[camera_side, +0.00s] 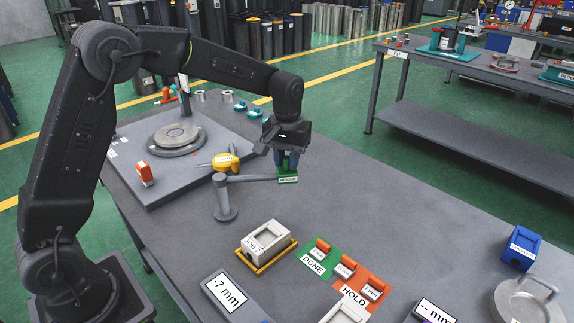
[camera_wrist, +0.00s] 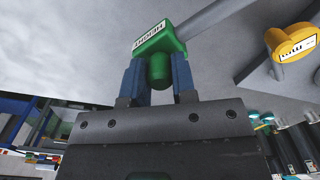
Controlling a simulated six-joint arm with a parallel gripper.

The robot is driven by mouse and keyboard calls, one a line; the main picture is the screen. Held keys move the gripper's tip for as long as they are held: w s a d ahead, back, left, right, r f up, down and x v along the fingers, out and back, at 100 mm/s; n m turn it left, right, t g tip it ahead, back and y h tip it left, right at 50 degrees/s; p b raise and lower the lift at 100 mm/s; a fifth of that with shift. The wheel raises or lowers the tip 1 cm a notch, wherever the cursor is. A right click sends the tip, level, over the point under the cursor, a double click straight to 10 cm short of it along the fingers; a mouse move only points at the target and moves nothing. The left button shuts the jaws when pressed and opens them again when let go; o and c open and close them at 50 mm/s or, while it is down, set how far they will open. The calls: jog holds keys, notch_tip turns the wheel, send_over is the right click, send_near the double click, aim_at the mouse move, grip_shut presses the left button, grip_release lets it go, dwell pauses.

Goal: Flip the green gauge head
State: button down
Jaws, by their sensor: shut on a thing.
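The green gauge head (camera_side: 288,180) is at the free end of a grey arm (camera_side: 250,178) that reaches out from a short grey post (camera_side: 224,203) on the bench. It carries a white label. In the wrist view the green head (camera_wrist: 156,42) has a round stem pointing toward my gripper's body. My gripper (camera_side: 287,160) points down over the head. In the wrist view its two blue fingers (camera_wrist: 159,75) are shut on the head, one on each side of the stem. The grey arm still meets the head.
A yellow labelled tool (camera_side: 226,161) is close by, left of my gripper. In front are a "JOB 2" box (camera_side: 265,240), DONE (camera_side: 313,265) and HOLD (camera_side: 353,295) mats. Bench right of my gripper is clear.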

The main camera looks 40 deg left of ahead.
jog(key=shift+w+a+n, duration=0.25)
jog(key=shift+a+n, duration=0.05)
jog(key=shift+a, duration=0.1)
jog(key=shift+r, duration=0.1)
jog(key=c, duration=0.9)
grip_release()
jog(key=shift+r, duration=6.85)
